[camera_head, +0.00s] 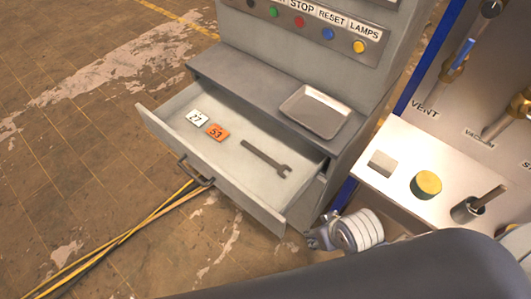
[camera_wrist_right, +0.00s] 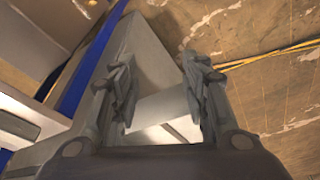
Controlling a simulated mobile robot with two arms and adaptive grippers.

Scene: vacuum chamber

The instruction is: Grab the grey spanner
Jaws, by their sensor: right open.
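The grey spanner (camera_head: 267,158) lies flat in the open drawer (camera_head: 228,172), toward the drawer's right end, with its open jaw nearest the front right. My right gripper (camera_head: 318,238) is outside the drawer, just beyond its right front corner, apart from the spanner. In the right wrist view the two fingers of my right gripper (camera_wrist_right: 160,82) stand apart with nothing gripped between them. Part of a pale surface shows between them, and I cannot tell whether the spanner is there. My left gripper is not in view.
A white tag (camera_head: 198,118) and an orange tag (camera_head: 216,132) lie in the drawer, left of the spanner. A metal tray (camera_head: 314,112) sits on the ledge above. A white panel with a yellow-topped knob (camera_head: 427,185) stands at right. Cables (camera_head: 130,235) cross the floor.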

